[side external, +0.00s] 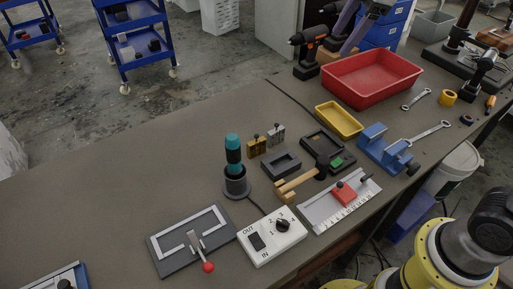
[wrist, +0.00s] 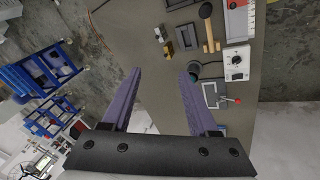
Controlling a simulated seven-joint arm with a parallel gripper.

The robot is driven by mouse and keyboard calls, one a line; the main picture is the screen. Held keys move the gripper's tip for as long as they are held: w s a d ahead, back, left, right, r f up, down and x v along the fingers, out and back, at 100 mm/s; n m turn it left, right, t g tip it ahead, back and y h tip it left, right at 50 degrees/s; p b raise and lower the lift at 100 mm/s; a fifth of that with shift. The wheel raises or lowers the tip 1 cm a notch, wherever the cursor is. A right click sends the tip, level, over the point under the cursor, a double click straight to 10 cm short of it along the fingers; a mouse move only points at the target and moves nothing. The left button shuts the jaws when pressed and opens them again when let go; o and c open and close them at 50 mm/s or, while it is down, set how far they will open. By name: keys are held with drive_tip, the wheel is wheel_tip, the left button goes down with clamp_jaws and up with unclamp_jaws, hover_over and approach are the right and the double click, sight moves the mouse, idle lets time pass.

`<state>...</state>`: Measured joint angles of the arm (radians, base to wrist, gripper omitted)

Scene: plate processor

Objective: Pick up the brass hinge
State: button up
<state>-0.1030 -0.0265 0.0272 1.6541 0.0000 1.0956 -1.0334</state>
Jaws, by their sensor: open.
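The brass hinge (side external: 257,146) is a small yellowish block-like piece standing on the dark bench, with a similar grey hinge (side external: 276,134) close beside it on the right. In the wrist view the brass hinge (wrist: 168,48) shows small, beyond the fingertips, with the grey hinge (wrist: 158,33) just above it. My gripper (wrist: 160,73) has two purple fingers spread wide apart with nothing between them. In the side view the purple fingers (side external: 341,44) show at the top edge, well away from the hinge; the rest of the gripper is cut off.
A teal-handled tool (side external: 233,155) stands upright in a holder left of the hinges. A grey tray (side external: 281,164), yellow bin (side external: 339,120), mallet (side external: 300,180) and white switch box (side external: 272,236) are nearby. A red bin (side external: 370,78) stands farther back.

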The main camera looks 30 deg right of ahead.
drive_tip(key=w+a+f+n+g, duration=0.1)
drive_tip(key=w+a+f+n, duration=0.25)
drive_tip(key=w+f, duration=0.5)
drive_tip(key=n+g, duration=0.1)
drive_tip(key=g, duration=0.2)
hover_over(256, 145)
wheel_tip(256, 145, down, 24)
drive_tip(key=shift+s+f, duration=0.1)
drive_tip(key=shift+f, duration=3.25)
clamp_jaws()
